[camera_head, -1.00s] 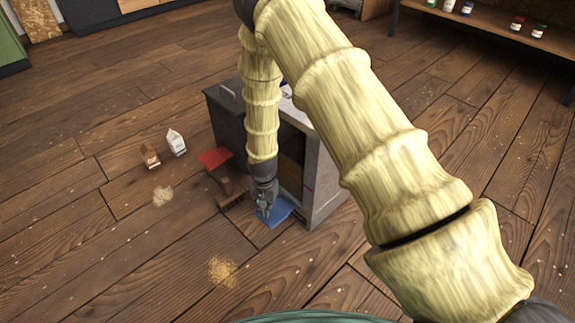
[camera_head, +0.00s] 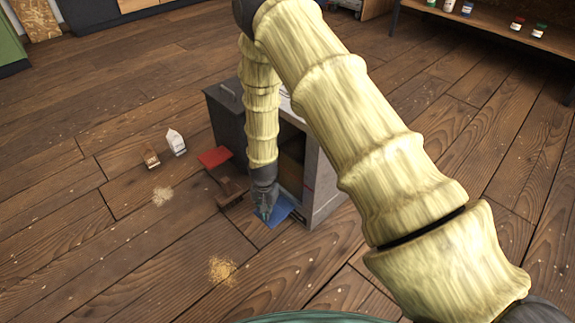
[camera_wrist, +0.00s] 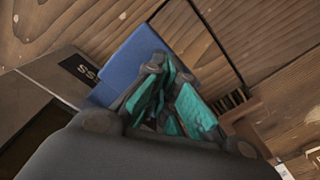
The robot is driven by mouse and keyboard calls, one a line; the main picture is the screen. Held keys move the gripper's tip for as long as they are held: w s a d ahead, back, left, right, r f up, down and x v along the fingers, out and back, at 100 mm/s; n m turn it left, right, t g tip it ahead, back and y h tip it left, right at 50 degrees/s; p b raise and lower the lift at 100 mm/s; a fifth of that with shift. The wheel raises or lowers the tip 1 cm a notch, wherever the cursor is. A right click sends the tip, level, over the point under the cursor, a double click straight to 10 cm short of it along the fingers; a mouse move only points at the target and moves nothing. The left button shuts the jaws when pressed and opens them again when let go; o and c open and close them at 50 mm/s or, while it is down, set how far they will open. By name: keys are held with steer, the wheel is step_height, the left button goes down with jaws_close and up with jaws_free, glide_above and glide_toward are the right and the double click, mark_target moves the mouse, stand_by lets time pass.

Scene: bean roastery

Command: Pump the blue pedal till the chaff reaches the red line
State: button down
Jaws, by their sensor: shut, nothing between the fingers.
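The blue pedal (camera_head: 279,211) sticks out low at the front of a grey cabinet (camera_head: 322,190). My gripper (camera_head: 264,213) points down over the pedal's left part, shut and empty. In the wrist view the teal-padded fingers (camera_wrist: 168,105) overlap the blue pedal (camera_wrist: 130,62). I cannot tell whether they touch it. Part of the cabinet's front opening shows a brown fill (camera_head: 291,166), perhaps the chaff. My arm hides much of the front. A faint reddish mark (camera_head: 308,188) is on the frame beside it; I cannot tell if it is the red line.
A red pedal (camera_head: 214,157) and a brown wooden piece (camera_head: 228,190) are left of my gripper. A white carton (camera_head: 176,142) and a small brown item (camera_head: 150,156) stand on the floor farther left. Chaff piles (camera_head: 221,269) lie on open floor. A shelf (camera_head: 500,28) is at the back right.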

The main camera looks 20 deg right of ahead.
steer(key=shift+f, duration=1.55)
stand_by(0.4)
step_height(320, 180, up, 9)
steer(key=p, duration=0.7)
steer(key=shift+p, duration=0.3)
stand_by(0.3)
